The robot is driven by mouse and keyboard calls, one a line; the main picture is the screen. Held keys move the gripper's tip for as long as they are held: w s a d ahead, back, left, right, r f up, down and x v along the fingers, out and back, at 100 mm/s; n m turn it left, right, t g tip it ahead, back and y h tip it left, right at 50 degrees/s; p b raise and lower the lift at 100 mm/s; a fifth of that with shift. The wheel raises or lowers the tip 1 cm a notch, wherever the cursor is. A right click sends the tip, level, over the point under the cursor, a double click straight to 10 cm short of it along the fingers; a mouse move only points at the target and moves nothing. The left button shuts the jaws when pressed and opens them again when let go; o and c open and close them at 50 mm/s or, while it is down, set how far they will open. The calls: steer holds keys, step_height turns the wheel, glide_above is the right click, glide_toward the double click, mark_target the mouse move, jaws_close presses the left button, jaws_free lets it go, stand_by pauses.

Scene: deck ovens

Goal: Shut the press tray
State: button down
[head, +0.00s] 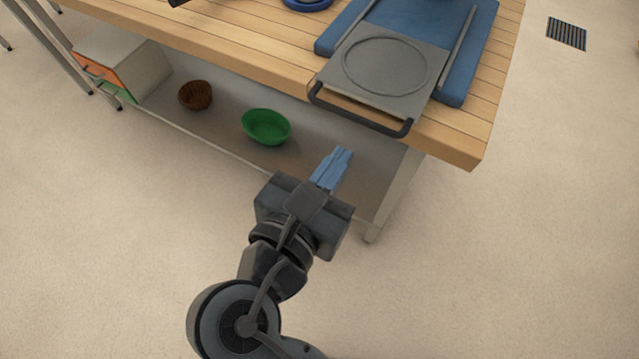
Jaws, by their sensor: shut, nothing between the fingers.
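The press tray (386,66) is a grey sliding plate with a round ring mark on top. It sticks out from the blue press base (474,58) towards the table's front edge. Its dark bar handle (358,112) hangs at its front, just past the table edge. My gripper (337,163) is shut and empty, with its blue fingers together. In the picture it is below and a little left of the handle, apart from it, and points up towards the tray.
The press stands on a wooden slatted table (240,50). On the grey shelf (205,118) below are a green bowl (267,127), a brown basket (196,95) and a box with an orange front (100,74). A blue round thing (306,4) is at the top edge. The floor in front is clear.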

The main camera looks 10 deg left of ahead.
glide_toward(381, 94)
steer(key=shift+w+f, duration=0.2)
steer(key=shift+f, duration=0.35)
steer(key=shift+w+f, duration=0.25)
steer(key=shift+f, duration=0.3)
steer(key=w+d+p, duration=0.1)
steer(key=w, duration=0.1)
steer(key=w+d+p, duration=0.1)
steer(key=w+p, duration=0.1)
steer(key=w, duration=0.1)
steer(key=w+d+p, duration=0.1)
steer(key=w, duration=0.1)
steer(key=shift+w+r, duration=0.15)
steer(key=shift+w, duration=0.25)
steer(key=shift+w+d, duration=0.1)
steer(key=shift+w, duration=0.2)
